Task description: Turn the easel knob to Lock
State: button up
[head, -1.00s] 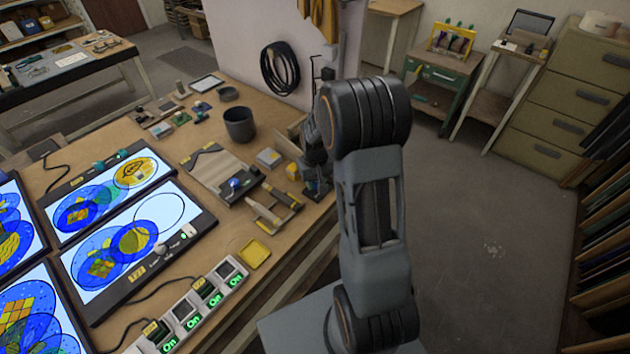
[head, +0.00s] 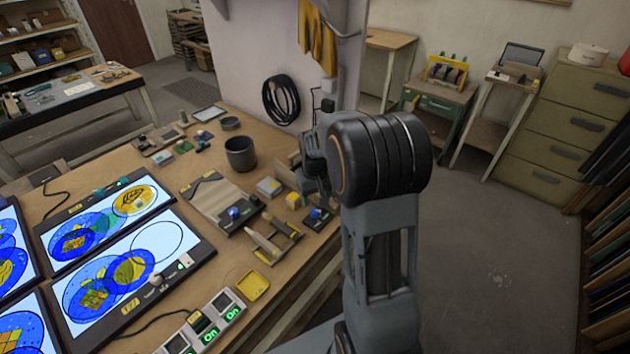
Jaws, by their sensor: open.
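A small blue knob (head: 233,212) sits on the dark front bar of a tan board (head: 213,197) with dark bars, which looks like the easel. Any Lock marking is too small to read. A second blue knob (head: 317,213) sits on a small dark block to its right. My gripper (head: 313,183) is above the right end of the workbench, near that second knob and apart from the board. It is open and partly hidden by my arm; its fingertips are hard to make out.
A yellow block (head: 293,200), a grey block (head: 269,187) and a wooden frame (head: 270,245) lie near the board. A dark pot (head: 240,153) stands behind. Lit panels (head: 130,275) fill the left. A yellow tray (head: 253,286) lies near the bench edge.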

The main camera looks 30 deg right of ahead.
aim_at(315, 211)
notch_tip(315, 211, up, 8)
jog(key=shift+f, duration=0.25)
dwell(0.5)
